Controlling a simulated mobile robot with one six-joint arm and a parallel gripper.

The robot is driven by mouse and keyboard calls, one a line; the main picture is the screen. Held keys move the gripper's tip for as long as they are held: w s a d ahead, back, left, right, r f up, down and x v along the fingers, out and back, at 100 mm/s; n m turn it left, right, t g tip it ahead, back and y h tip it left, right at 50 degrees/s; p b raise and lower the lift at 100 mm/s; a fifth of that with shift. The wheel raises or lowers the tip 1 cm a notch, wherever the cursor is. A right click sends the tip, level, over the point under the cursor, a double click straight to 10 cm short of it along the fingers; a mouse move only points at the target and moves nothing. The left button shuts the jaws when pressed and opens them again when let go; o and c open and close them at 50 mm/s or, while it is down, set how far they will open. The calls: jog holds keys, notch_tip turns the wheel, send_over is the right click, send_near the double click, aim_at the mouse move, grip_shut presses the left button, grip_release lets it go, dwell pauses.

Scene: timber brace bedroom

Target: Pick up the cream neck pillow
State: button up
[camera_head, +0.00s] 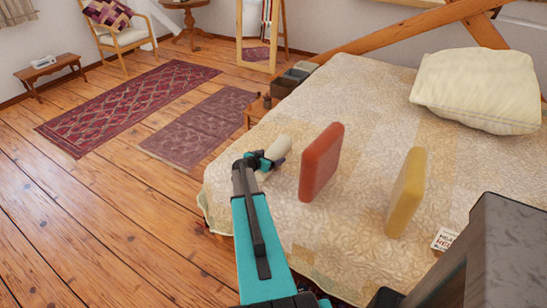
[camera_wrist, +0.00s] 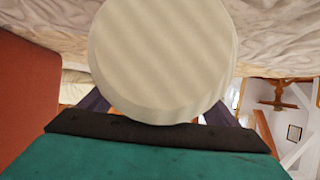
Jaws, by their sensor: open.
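The cream neck pillow (camera_head: 279,147) is a small roll near the left edge of the bed (camera_head: 345,240) in the head view. In the wrist view its round end (camera_wrist: 160,58) fills the upper middle, very close to the camera. My gripper (camera_head: 265,163) is open at the near end of the roll. In the wrist view its dark fingers show at both sides of the roll, and their tips are hidden behind it. I cannot tell whether they touch it.
A red cushion (camera_head: 321,162) stands upright just right of the roll, also at the wrist view's left edge (camera_wrist: 22,95). A yellow cushion (camera_head: 407,193) stands farther right. A large cream pillow (camera_head: 478,88) lies at the back. Open wooden floor (camera_head: 110,190) lies left of the bed.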

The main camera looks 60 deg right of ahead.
dwell(0.3)
jog(key=c, duration=1.4)
jog(key=shift+o, duration=0.2)
jog(key=shift+r, duration=0.15)
jog(key=shift+r+b, duration=1.2)
jog(key=shift+r, duration=3.75)
